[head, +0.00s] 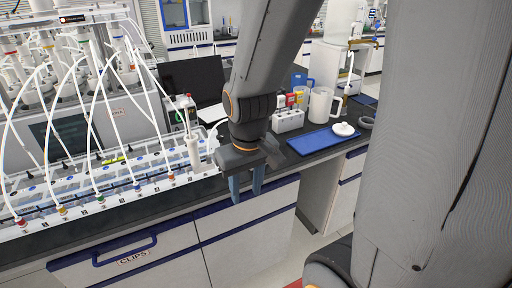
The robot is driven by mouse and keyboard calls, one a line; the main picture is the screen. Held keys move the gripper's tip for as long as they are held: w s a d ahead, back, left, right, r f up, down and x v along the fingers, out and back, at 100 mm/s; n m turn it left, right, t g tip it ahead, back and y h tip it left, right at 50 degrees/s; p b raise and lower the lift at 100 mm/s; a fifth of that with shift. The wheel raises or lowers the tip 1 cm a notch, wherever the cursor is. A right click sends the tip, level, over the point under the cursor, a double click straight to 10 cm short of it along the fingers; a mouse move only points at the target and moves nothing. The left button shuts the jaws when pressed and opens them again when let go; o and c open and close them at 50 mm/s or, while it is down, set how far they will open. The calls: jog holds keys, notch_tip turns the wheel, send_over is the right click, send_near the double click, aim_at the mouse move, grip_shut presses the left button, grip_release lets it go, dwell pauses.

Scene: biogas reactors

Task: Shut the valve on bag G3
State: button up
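My gripper (246,188) points down in front of the bench edge, right of the rack. Its two blue-grey fingers are apart with nothing between them. A long clear rack (120,186) on the bench holds a row of stations with white tubes arching into them. Coloured fittings sit along its front edge: red (20,222), yellow (62,210), green (100,198) and blue (137,187), among others. I cannot make out a label G3, and I cannot tell which part is its bag or valve, or how the valve is set.
A reactor unit (95,125) stands behind the rack. A laptop (195,85), a white pitcher (321,104) and a blue tray (316,143) are on the bench. A drawer marked CLIPS (130,258) is below. My arm hides some of the bench.

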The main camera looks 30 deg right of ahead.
jog(key=w+d+f+n+t+h+p, duration=0.1)
jog(key=w+d+n+p, duration=0.2)
jog(key=w+d+n, duration=0.65)
jog(key=w+d+n+t+h+p, duration=0.15)
jog(key=w+d+n, duration=0.35)
jog(key=w+n, duration=0.9)
jog(key=f+n, duration=0.1)
jog(key=f, duration=0.1)
jog(key=s+d+f+n, duration=0.1)
jog(key=f+n, duration=0.1)
jog(key=d+f+n+b, duration=0.1)
jog(key=f, duration=0.1)
jog(key=shift+s+f, duration=0.35)
grip_shut()
